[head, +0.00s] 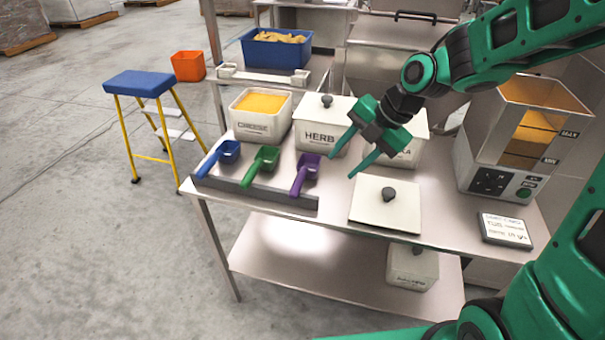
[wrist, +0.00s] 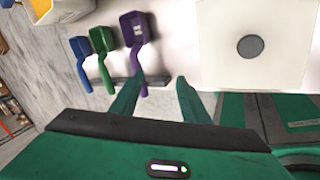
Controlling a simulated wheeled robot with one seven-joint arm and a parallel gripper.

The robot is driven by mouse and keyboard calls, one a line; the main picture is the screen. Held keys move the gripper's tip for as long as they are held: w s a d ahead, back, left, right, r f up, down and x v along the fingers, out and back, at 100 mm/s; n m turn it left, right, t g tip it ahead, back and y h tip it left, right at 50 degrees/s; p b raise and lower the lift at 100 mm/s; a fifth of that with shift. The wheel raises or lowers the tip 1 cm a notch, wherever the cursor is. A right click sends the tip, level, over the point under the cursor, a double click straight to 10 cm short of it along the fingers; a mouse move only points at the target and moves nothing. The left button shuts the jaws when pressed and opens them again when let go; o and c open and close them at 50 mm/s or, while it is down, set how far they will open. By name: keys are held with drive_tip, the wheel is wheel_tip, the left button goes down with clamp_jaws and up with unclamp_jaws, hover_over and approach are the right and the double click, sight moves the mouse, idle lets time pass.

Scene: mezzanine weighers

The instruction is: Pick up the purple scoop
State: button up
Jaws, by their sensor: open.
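The purple scoop (head: 305,174) rests on the metal table, its handle pointing to the front edge over a low grey rail. It is the rightmost of three scoops. In the wrist view the purple scoop (wrist: 136,45) lies ahead of my gripper, with its handle end close to the left finger. My gripper (head: 343,165) is open and empty, above the table just to the right of the purple scoop. Its two fingers also show in the wrist view (wrist: 155,95). They do not appear to touch the scoop.
A green scoop (head: 262,160) and a blue scoop (head: 222,155) lie to the left. Behind stand a bin of orange contents (head: 262,128) and the lidded HERB bin (head: 318,138). A white lid (head: 385,207) lies right of my gripper. A weigher (head: 505,170) stands at the right.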

sight(302, 178)
drive_tip(key=w+a+f+n, duration=0.1)
drive_tip(key=a+f, duration=0.2)
drive_tip(key=w+a+f+n+y, duration=0.1)
drive_tip(key=a+f, duration=0.2)
drive_tip(key=a, duration=0.1)
drive_tip(key=w+a+f+n, duration=0.1)
drive_tip(key=a+f+n, duration=0.1)
drive_tip(key=a+f, duration=0.1)
drive_tip(key=shift+a, duration=0.5)
clamp_jaws()
